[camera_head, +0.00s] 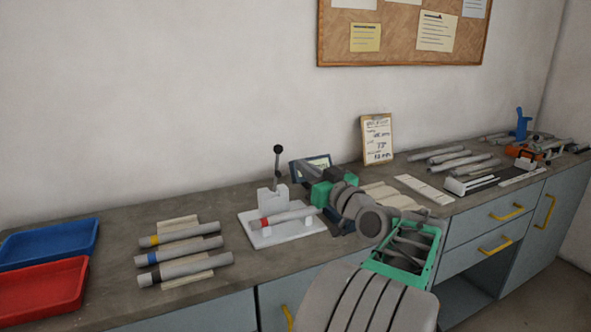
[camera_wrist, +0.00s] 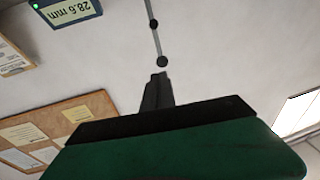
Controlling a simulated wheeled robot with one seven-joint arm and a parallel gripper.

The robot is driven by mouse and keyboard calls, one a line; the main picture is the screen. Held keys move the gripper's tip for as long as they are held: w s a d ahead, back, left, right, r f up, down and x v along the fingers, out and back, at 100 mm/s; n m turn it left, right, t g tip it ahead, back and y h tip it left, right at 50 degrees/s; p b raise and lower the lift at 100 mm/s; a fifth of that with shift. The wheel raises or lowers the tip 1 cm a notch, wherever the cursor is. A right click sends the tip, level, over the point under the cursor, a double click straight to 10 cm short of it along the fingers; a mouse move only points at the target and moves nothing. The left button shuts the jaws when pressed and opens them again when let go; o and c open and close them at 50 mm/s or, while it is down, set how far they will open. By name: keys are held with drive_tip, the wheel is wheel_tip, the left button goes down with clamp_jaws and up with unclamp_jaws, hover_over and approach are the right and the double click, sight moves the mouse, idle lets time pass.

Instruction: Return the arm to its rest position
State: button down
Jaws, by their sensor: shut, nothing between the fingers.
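My arm reaches from the lower middle of the head view over the bench, its green and grey links bent beside the white gauge fixture (camera_head: 260,237). My gripper (camera_wrist: 157,80) shows in the wrist view with its dark fingers together and nothing between them. In the head view my arm's own links make the fingertips hard to pick out. A grey tube with a red band (camera_head: 292,216) lies on the fixture. A lever with a black knob (camera_head: 278,150) stands upright behind it; a thin rod with a dark ball (camera_wrist: 162,62) shows beyond my fingertips.
A digital readout (camera_head: 318,163) stands behind the fixture; it reads 28.6 mm in the wrist view (camera_wrist: 72,12). Several banded tubes (camera_head: 185,255) lie on a rack at left, near blue (camera_head: 50,243) and red (camera_head: 45,290) trays. A clipboard (camera_head: 377,139) leans against the wall.

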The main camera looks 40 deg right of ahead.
drive_tip(key=v, duration=0.7)
drive_tip(key=w+a+f+n+g+y+p, duration=0.1)
drive_tip(key=w+a+f+g+y+p, duration=0.2)
drive_tip(key=w+a, duration=0.5)
drive_tip(key=w+a+f+n+g+y+p, duration=0.15)
drive_tip(key=w+a+f+g, duration=0.35)
drive_tip(key=a, duration=0.6)
drive_tip(key=s+a+f+g+p, duration=0.3)
drive_tip(key=a+f, duration=0.2)
drive_tip(key=a, duration=0.6)
drive_tip(key=s+a+f+g+p, duration=0.2)
drive_tip(key=s+a+f+g, duration=0.2)
drive_tip(key=s+a, duration=0.4)
drive_tip(key=s, duration=0.5)
drive_tip(key=shift+g+h+p, duration=0.35)
drive_tip(key=shift+g, duration=0.05)
